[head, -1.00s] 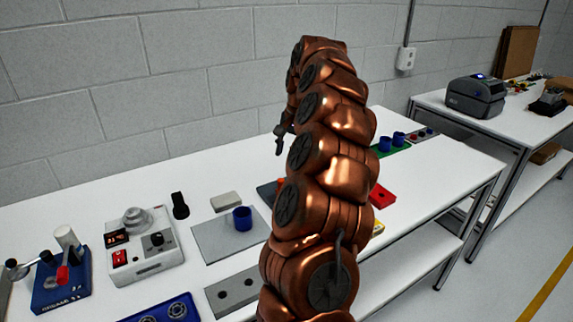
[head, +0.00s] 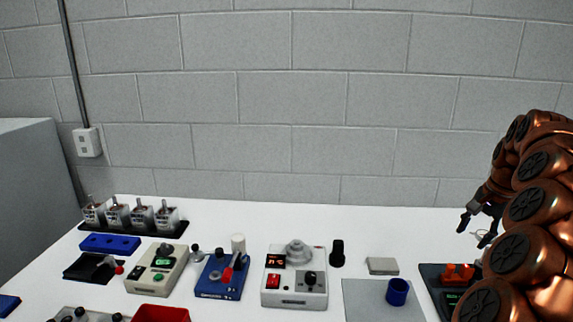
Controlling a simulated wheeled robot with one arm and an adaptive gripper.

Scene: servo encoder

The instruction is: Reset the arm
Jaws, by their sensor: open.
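My copper-coloured arm stands at the right edge of the head view, bent over the white table (head: 225,215). My gripper (head: 475,236) hangs at the arm's end with its dark fingers apart. It is open, with nothing seen between the fingers. It is above the right part of the table, near a dark box with orange parts (head: 458,273). My lower arm links hide what lies behind them at the right.
A grey plate (head: 370,303) carries a blue cup (head: 398,291). Left of it stand a white control box (head: 294,288), a blue box (head: 215,285), a beige box (head: 155,280) and a red bin (head: 162,314). Several metal parts stand on a black rack (head: 130,225).

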